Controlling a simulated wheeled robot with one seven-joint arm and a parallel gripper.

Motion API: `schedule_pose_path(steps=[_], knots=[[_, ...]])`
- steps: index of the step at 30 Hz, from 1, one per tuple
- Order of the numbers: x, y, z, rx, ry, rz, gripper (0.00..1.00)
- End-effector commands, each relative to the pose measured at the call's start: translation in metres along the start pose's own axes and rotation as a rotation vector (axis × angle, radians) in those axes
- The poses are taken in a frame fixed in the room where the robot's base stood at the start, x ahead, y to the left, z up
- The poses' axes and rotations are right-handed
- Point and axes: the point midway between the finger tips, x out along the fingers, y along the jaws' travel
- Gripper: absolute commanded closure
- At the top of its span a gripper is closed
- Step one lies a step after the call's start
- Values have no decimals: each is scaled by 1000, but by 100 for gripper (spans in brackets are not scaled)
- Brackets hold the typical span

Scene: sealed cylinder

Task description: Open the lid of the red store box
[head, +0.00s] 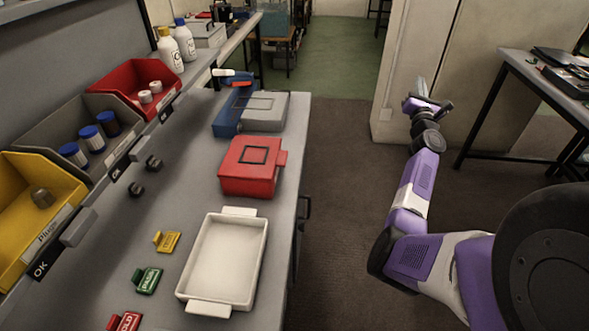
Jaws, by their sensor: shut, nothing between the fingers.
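The red store box (250,181) stands on the grey workbench, near its right edge. Its lid (237,152) looks closed, with a dark square outline on top and a small red tab at its right side. My gripper (428,107) is shut and empty. It is held out over the floor to the right of the bench, well apart from the box, in front of the pale wall. What is inside the box is hidden.
A white tray (262,255) lies in front of the box and a blue and grey case (226,123) behind it. Yellow, grey and red bins (128,76) line the bench's left. Green, yellow and red tags (148,281) lie left of the tray. The floor (335,180) between bench and arm is clear.

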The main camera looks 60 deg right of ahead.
Motion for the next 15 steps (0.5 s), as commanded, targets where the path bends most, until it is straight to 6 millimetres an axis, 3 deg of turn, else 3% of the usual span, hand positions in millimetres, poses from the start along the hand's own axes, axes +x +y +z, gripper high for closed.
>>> schedule_pose_path(steps=[3, 5, 9, 15], knots=[[-41, 35, -47, -16, 77, 229, 100], [-65, 56, -67, -11, 112, 350, 100], [-132, 109, -104, 28, 188, 637, 100], [-240, 185, -124, 124, 255, 1067, 100]])
